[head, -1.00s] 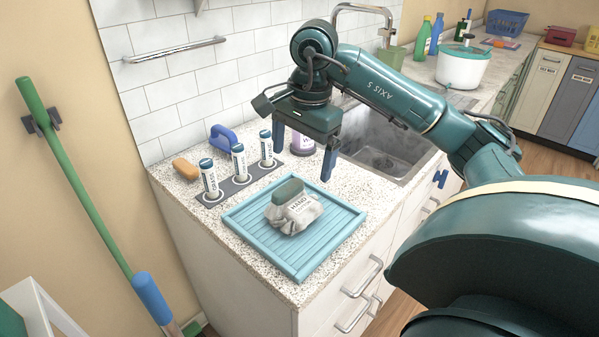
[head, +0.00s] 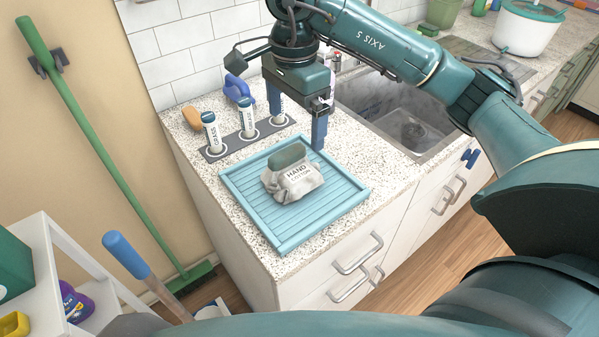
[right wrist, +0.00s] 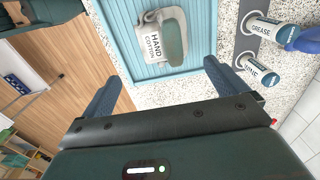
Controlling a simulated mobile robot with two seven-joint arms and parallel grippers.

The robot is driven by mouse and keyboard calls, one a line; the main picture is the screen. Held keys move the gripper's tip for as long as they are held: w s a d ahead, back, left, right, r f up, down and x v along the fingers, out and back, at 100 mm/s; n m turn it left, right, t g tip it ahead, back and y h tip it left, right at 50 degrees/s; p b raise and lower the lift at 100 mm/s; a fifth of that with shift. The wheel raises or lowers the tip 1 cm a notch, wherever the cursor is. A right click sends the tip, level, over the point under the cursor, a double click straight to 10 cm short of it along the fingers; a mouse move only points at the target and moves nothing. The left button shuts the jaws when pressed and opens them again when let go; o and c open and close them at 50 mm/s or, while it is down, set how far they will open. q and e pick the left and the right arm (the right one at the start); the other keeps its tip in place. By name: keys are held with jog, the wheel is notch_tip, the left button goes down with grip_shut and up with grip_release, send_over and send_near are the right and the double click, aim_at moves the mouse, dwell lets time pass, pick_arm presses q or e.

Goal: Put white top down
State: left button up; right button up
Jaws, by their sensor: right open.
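A crumpled white cloth bundle (head: 284,188) labelled "HAND COTTON" lies on a light blue ribbed tray (head: 347,198) on the counter. A dull green rounded block (head: 287,156) sits at its top. The right wrist view also shows the bundle (right wrist: 152,43), the green block (right wrist: 173,43) and the tray (right wrist: 205,22). My right gripper (head: 297,134) is open and empty, its fingers pointing down around the tray's back corner, apart from the bundle. In the right wrist view its fingers (right wrist: 162,82) are spread with nothing between them. My left gripper is out of view.
A blue-handled tool (head: 237,88) and an orange block (head: 192,117) lie near the wall. The sink (head: 395,110) is to the right. A white shelf (head: 40,232) stands at lower left.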

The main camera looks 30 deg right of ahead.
send_over(293, 170)
jog(key=f, duration=0.6)
jog(key=shift+s+d+f, duration=0.1)
jog(key=shift+d+f, duration=0.1)
jog(key=shift+a+f+p, duration=0.15)
jog(key=shift+f+p, duration=0.75)
jog(key=shift+f, duration=1.8)
jog(key=shift+c, duration=0.4)
